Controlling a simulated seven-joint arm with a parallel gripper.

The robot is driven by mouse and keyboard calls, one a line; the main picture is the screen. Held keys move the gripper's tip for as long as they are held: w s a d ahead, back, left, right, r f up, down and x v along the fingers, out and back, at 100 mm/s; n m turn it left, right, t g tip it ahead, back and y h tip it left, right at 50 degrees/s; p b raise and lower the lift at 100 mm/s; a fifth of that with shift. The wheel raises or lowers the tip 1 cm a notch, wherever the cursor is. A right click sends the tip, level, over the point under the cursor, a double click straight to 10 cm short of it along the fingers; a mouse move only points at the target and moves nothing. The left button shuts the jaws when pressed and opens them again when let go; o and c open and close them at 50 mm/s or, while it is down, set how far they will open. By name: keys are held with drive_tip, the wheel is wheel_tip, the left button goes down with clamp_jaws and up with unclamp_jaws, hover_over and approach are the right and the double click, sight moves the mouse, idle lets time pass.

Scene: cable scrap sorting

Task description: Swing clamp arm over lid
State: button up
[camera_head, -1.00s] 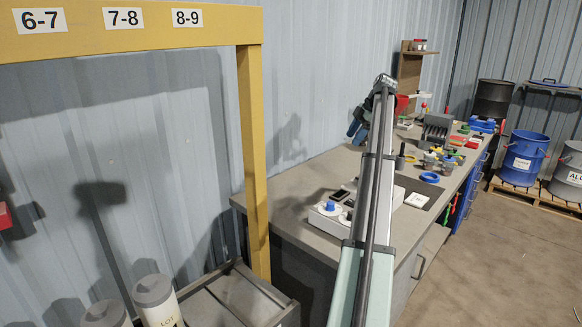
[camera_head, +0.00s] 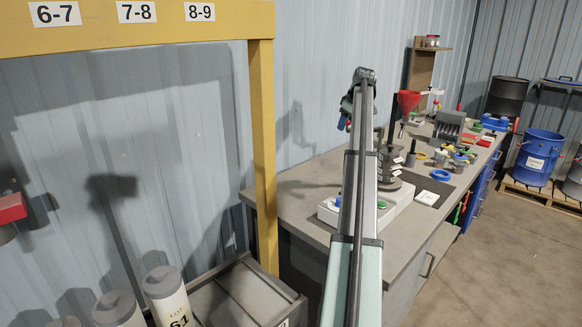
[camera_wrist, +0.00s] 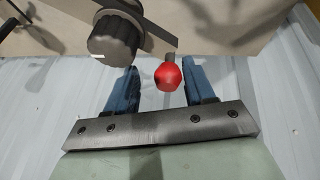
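In the wrist view, a red ball knob (camera_wrist: 168,78) on a short dark stem lies between the blue fingers of my gripper (camera_wrist: 160,68). The fingers stand apart, and I see a gap on both sides of the knob. A dark bar (camera_wrist: 155,28) and a dark ridged round part (camera_wrist: 115,40) show above it. I cannot tell which part is the lid. In the head view, my gripper (camera_head: 345,112) is partly hidden behind my arm. A dark stacked round device (camera_head: 390,168) stands on the bench near it, partly covered by my arm.
The grey bench (camera_head: 300,195) runs back along the wall. A yellow frame (camera_head: 262,150) stands at the left. Blue drum (camera_head: 538,158) stands at right.

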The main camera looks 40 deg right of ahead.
drive_tip(key=v, duration=1.4)
drive_tip(key=a+f, duration=0.6)
drive_tip(key=a, duration=0.5)
drive_tip(key=a+f, duration=0.6)
drive_tip(key=a, duration=0.5)
drive_tip(key=a+f, duration=0.6)
drive_tip(key=a, duration=0.5)
drive_tip(key=shift+w+a+f+m+y, duration=0.2)
drive_tip(key=shift+w+a+m+y, duration=0.1)
drive_tip(key=shift+w+m, duration=0.1)
drive_tip(key=w+d+r+n+g+h, duration=0.2)
drive_tip(key=d+r+n, duration=0.6)
drive_tip(key=d, duration=0.7)
drive_tip(key=w+d+r+n+g+h, duration=0.15)
drive_tip(key=d+r+n, duration=0.45)
drive_tip(key=d+r, duration=0.65)
drive_tip(key=shift+g, duration=0.25)
drive_tip(key=x, duration=0.5)
drive_tip(key=d+x, duration=0.1)
drive_tip(key=x, duration=1)
drive_tip(key=shift+s+d, duration=0.1)
drive_tip(key=shift+d, duration=0.2)
